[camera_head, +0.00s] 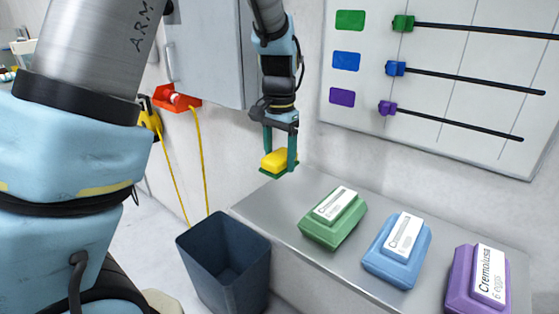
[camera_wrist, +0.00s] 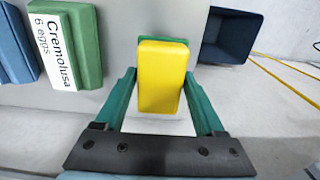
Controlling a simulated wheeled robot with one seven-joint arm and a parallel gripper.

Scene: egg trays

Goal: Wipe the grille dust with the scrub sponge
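The scrub sponge (camera_head: 279,158) is a yellow block with a green underside. My gripper (camera_head: 280,160) points down, and its green fingers are closed against both sides of the sponge. In the head view the sponge hangs near the far left end of the grey shelf (camera_head: 285,200), apparently above it. In the wrist view the sponge (camera_wrist: 162,75) sits between the two fingertips. I cannot make out a grille or its dust in either view.
Green (camera_head: 335,219), blue (camera_head: 397,250) and purple (camera_head: 478,280) egg cartons stand along the shelf to the right. A dark bin (camera_head: 225,262) stands on the floor below left. A grey cabinet (camera_head: 210,50) and a slider board (camera_head: 440,80) are on the wall.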

